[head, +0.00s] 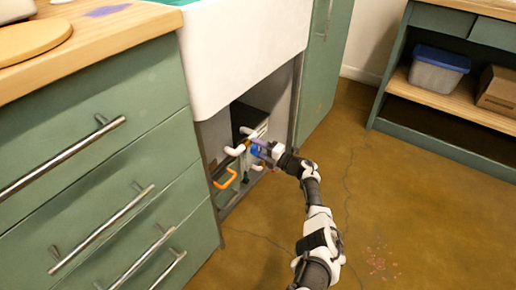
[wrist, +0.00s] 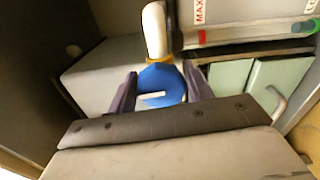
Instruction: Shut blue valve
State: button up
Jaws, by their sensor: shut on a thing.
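The blue valve (wrist: 158,82) sits at the lower end of a white pipe (wrist: 154,30) with a yellow collar, inside the open cabinet under the sink. My gripper (wrist: 160,90) has its two purple fingers on either side of the blue valve and is shut on it. In the head view my gripper (head: 260,148) reaches into the cabinet, and a small part of the blue valve (head: 254,150) shows beside the fingers. The valve's exact turn angle is hard to tell.
An orange handle (head: 226,180) is at the left of the cabinet opening. White pipes (head: 236,150) and a dark box (head: 248,118) stand close around my gripper. Green drawers (head: 90,150) with metal handles flank the left. The floor (head: 390,200) to the right is clear.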

jog(key=shift+f+m, duration=0.1)
jog(key=shift+m, duration=0.5)
jog(key=o, duration=0.9)
jog(key=shift+o, duration=0.2)
jog(key=shift+s, duration=0.1)
jog(key=p+v, duration=0.3)
jog(key=v, duration=1)
jog(key=shift+s+d, duration=0.2)
jog(key=shift+d, duration=0.1)
